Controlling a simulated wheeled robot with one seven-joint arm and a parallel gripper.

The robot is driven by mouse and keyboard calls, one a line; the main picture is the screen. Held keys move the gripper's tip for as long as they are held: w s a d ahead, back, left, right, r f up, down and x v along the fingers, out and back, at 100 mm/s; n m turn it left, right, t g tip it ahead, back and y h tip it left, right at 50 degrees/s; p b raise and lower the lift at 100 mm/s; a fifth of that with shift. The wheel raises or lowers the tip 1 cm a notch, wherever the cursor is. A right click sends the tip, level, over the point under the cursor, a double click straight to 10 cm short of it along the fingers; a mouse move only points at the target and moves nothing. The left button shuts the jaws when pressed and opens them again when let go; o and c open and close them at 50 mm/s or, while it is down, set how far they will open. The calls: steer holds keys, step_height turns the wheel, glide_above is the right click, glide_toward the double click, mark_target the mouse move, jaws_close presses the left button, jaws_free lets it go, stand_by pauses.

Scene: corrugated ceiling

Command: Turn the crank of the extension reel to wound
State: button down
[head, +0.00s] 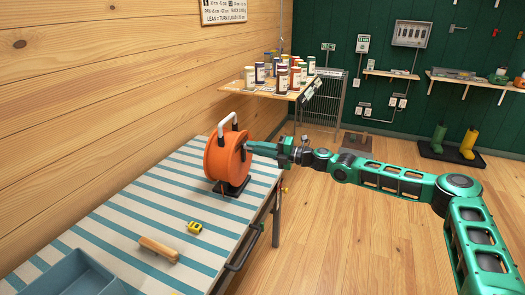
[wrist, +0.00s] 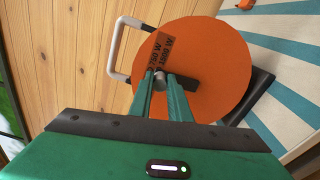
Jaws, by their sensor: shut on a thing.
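The orange extension reel (head: 216,160) stands upright on the striped table, with a pale carry handle (head: 227,122) on top. The wrist view shows its orange round face (wrist: 215,60) close up, with a dark printed label. My gripper (head: 249,148) reaches the reel's right side from the right. In the wrist view my gripper's two green fingers (wrist: 160,84) are closed around the small grey knob (wrist: 159,74) of the crank. The dark crank arm (wrist: 187,83) shows partly, beside and behind the fingers. The wound cable is not visible.
A shelf with several jars (head: 283,80) is behind the reel. The floor (head: 350,235) right of the table is clear.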

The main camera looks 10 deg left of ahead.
steer(key=shift+w+d+f, duration=0.2)
steer(key=shift+w, duration=0.1)
steer(key=c, duration=1.6)
jaws_free()
steer(key=shift+f, duration=0.1)
steer(key=shift+c, duration=0.2)
steer(key=shift+a, duration=0.1)
steer(key=v, duration=1)
steer(key=shift+d, duration=0.4)
